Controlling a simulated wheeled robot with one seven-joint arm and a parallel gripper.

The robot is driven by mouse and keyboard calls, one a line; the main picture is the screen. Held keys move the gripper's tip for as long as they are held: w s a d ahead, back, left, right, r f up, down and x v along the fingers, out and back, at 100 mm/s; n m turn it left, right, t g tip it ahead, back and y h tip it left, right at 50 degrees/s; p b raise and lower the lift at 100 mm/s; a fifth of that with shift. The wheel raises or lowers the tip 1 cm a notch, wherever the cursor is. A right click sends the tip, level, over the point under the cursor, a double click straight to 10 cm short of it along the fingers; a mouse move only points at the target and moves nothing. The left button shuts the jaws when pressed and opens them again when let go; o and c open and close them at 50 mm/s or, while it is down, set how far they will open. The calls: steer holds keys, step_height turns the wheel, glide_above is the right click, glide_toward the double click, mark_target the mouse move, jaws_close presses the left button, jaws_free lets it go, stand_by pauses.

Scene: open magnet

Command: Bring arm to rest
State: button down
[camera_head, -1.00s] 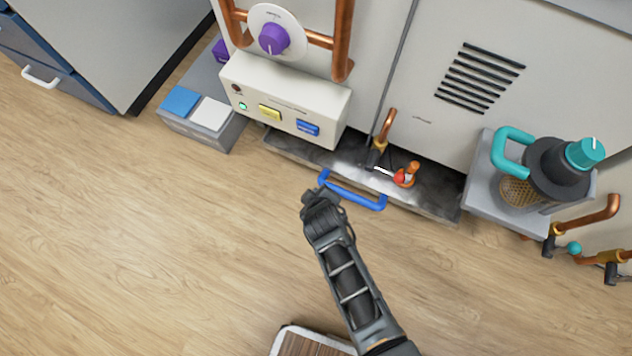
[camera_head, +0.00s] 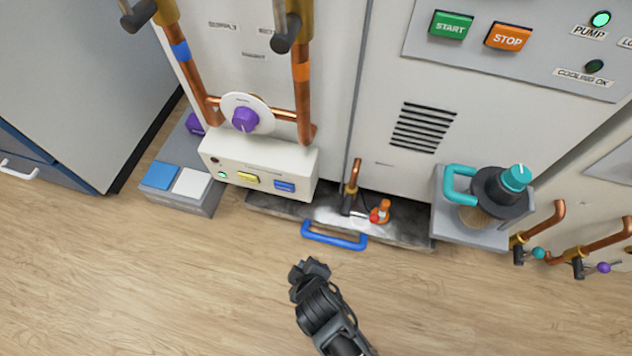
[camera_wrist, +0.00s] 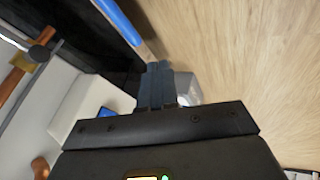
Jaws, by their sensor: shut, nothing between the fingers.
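My gripper (camera_head: 309,270) hangs over the wood floor in the head view, a little in front of the blue handle (camera_head: 334,237) of the low tray (camera_head: 270,203) and apart from it. In the wrist view its fingers (camera_wrist: 157,85) are together, with nothing seen between them. The blue handle also shows at the top of the wrist view (camera_wrist: 118,20).
A white control box (camera_head: 258,166) and a grey block with blue and white pads (camera_head: 178,205) stand to the left. A grey stand with a teal-handled jug (camera_head: 500,190) is on the right. Copper pipes (camera_head: 302,85) run up the cabinet. The near floor is clear.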

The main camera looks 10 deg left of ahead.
steer(key=s+d+r+m+t, duration=0.2)
steer(key=s+d+r+m, duration=0.3)
steer(key=d, duration=0.5)
steer(key=s+d+r+m+t, duration=0.2)
steer(key=s+d+r, duration=0.45)
steer(key=d, duration=0.25)
steer(key=s+d+r+m+t, duration=0.1)
steer(key=s+d+r+m, duration=0.15)
steer(key=r, duration=0.25)
steer(key=s+d+r+m+t, duration=0.1)
steer(key=s+d+r, duration=0.2)
steer(key=r, duration=0.2)
steer(key=s+d+r+m+t+h+p, duration=0.1)
steer(key=s+r+m+p, duration=0.1)
steer(key=r+p, duration=0.9)
steer(key=s+d+r+m+t+h+p, duration=0.1)
steer(key=r+p, duration=1.1)
steer(key=r, duration=1.7)
steer(key=shift+s+d+r+m+t+h, duration=0.3)
steer(key=shift+s+d+m+h, duration=0.3)
steer(key=shift+d, duration=0.2)
